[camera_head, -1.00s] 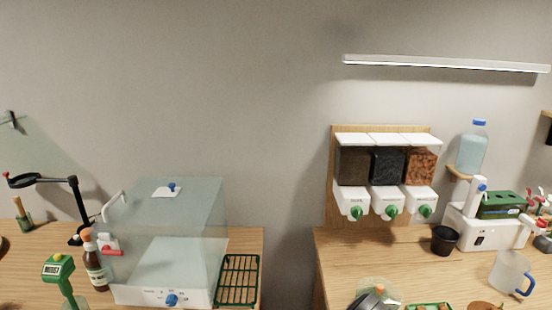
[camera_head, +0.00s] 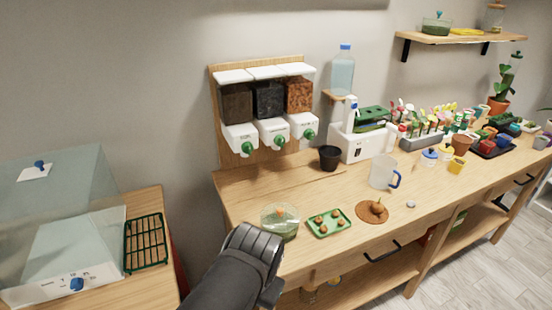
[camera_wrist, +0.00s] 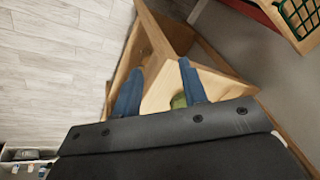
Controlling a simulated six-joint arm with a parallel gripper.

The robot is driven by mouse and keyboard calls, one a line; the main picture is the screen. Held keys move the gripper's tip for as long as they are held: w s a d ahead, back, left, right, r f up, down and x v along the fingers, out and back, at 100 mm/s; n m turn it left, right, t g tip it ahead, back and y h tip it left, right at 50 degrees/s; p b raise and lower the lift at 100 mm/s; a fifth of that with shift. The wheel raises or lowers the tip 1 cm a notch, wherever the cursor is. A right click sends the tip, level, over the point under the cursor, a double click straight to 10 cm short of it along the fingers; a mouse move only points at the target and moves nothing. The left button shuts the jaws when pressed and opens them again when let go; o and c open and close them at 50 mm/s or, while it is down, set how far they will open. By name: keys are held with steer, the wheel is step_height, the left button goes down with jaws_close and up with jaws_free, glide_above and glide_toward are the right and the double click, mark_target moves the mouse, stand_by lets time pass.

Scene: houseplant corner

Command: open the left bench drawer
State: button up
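The wooden bench (camera_head: 335,252) runs along the wall from centre to right in the head view. The left bench drawer has a dark bar handle (camera_head: 383,252) on its front below the worktop, and the drawer looks shut. A second dark handle (camera_head: 524,180) is farther right. My gripper (camera_wrist: 160,67) shows two blue fingers spread apart with nothing held between them. Bare wood of the bench frame lies beyond them. In the head view my dark wrist is at the bench's front left corner, left of the handle; the fingers are hidden there.
A glass bowl (camera_head: 280,222), a green tray (camera_head: 328,223) and a terracotta saucer (camera_head: 371,213) stand near the bench's front edge. A jug (camera_head: 384,172) is behind. Lower shelves hold some items. The floor (camera_head: 490,262) in front looks clear. A green rack (camera_head: 146,243) is at left.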

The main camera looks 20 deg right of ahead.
mark_target(382, 257)
steer(key=shift+w+d+r, duration=0.1)
steer(key=shift+w+d, duration=0.1)
steer(key=shift+d, duration=0.05)
steer(key=shift+c, duration=0.7)
steer(key=w+d+f+m+t+y, duration=0.2)
steer(key=w+d, duration=0.1)
steer(key=d, duration=1)
steer(key=w+d+f+m+t+y, duration=0.2)
steer(key=w+d+y, duration=0.15)
steer(key=d, duration=0.95)
steer(key=s+d+f+m+t+h, duration=0.2)
steer(key=s+d+f+t+h, duration=0.15)
steer(key=s+d+f, duration=0.65)
steer(key=s+d+f+m+t+h, duration=0.2)
steer(key=s+d+f+t, duration=0.35)
steer(key=d+f, duration=0.4)
steer(key=shift+g, duration=0.4)
steer(key=x, duration=0.5)
steer(key=d+x, duration=0.1)
steer(key=x, duration=0.5)
steer(key=d+r+x, duration=0.1)
steer(key=x, duration=0.4)
steer(key=shift+w, duration=0.35)
